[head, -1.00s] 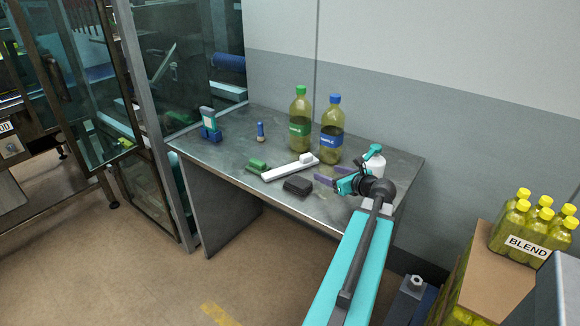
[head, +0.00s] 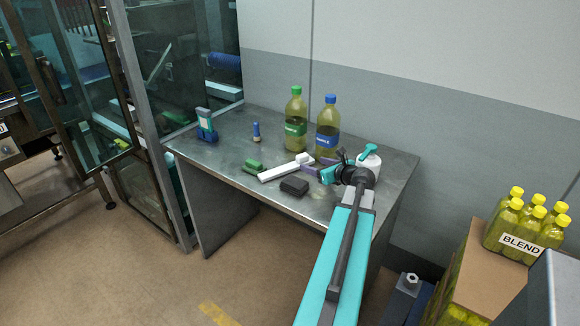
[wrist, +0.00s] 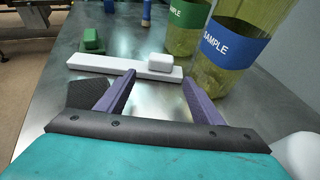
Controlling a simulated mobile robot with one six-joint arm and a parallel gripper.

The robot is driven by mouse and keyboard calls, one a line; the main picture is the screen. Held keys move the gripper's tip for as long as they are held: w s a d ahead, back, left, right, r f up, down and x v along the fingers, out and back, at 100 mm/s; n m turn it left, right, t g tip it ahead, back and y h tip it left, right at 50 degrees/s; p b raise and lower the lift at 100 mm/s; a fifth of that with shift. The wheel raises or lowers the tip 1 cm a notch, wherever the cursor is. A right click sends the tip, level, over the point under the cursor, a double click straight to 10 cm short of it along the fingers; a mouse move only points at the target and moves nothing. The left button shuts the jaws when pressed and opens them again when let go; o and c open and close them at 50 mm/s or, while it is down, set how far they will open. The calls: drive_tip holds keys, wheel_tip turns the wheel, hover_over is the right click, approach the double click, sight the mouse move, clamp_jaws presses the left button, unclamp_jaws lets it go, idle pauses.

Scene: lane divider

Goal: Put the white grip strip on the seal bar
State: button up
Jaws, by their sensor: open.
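A long white strip (head: 282,172) lies on the steel table, with a small raised white block (head: 304,159) at its right end. In the wrist view the strip (wrist: 110,64) lies crosswise beyond my fingertips, its block (wrist: 160,62) straight ahead between them. I take this white piece for the grip strip; I cannot tell which thing is the seal bar. My gripper (wrist: 158,78) is open and empty, its two purple fingers apart, just short of the strip. In the head view my gripper (head: 314,172) is partly hidden by the arm, close to the block end.
A green block (head: 253,165) and a dark block (head: 294,187) flank the strip. Green-labelled (head: 296,120) and blue-labelled (head: 327,128) bottles stand close behind. A white spray bottle (head: 370,160) stands right of the gripper. The table's left part is clearer, with a blue-and-white device (head: 206,125).

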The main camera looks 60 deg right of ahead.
sight(304, 157)
drive_tip(key=shift+w+d, duration=0.25)
drive_tip(key=shift+w, duration=0.25)
drive_tip(key=shift+w, duration=0.1)
drive_tip(key=w, duration=0.1)
drive_tip(key=w+d+p, duration=0.1)
drive_tip(key=w, duration=0.1)
drive_tip(key=w+d, duration=0.1)
drive_tip(key=shift+w, duration=0.25)
drive_tip(key=shift+w+d+f+p, duration=0.1)
drive_tip(key=shift+w+f+p, duration=0.1)
drive_tip(key=shift+w+p, duration=0.2)
drive_tip(key=shift+c, duration=0.4)
drive_tip(key=c, duration=1.2)
drive_tip(key=shift+c, duration=0.2)
drive_tip(key=shift+r, duration=0.2)
